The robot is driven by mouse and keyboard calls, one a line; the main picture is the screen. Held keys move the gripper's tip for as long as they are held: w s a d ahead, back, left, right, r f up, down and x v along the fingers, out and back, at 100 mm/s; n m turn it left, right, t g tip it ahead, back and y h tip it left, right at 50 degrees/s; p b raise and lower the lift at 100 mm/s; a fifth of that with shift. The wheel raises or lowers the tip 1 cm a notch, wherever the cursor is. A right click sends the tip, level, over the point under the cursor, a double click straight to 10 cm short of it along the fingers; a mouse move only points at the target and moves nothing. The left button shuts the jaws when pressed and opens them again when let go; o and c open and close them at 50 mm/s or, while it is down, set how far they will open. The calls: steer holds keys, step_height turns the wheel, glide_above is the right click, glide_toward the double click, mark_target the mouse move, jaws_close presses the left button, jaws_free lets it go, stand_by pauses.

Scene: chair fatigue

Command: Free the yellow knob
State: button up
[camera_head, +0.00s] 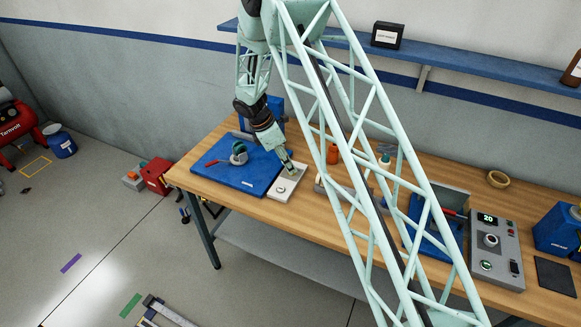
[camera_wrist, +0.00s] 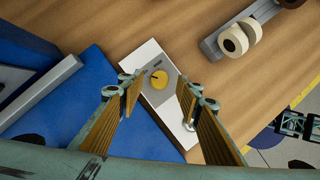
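The yellow knob (camera_wrist: 159,80) is round and sits on a grey patch of a white plate (camera_wrist: 146,57) in the wrist view. The white plate also shows on the workbench in the head view (camera_head: 279,196), beside the blue mat. My gripper (camera_wrist: 160,88) is open, with one finger to either side of the knob in the wrist picture. It appears above the plate, and I see no contact with the knob. In the head view my gripper (camera_head: 289,168) points down over the plate, and I cannot make out the knob there. A silver round part (camera_wrist: 190,126) is partly hidden behind the right finger.
The blue mat (camera_head: 221,177) on the left holds a grey-green item (camera_head: 238,153) and a red-handled tool (camera_head: 213,164). A holder with pale rolls (camera_wrist: 233,40) stands right of the plate. A grey control box (camera_head: 495,248) is farther right. Bare wood surrounds the plate's right side.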

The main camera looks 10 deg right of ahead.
steer(key=shift+x, duration=1.3)
steer(key=shift+c, duration=0.3)
steer(key=c, duration=0.8)
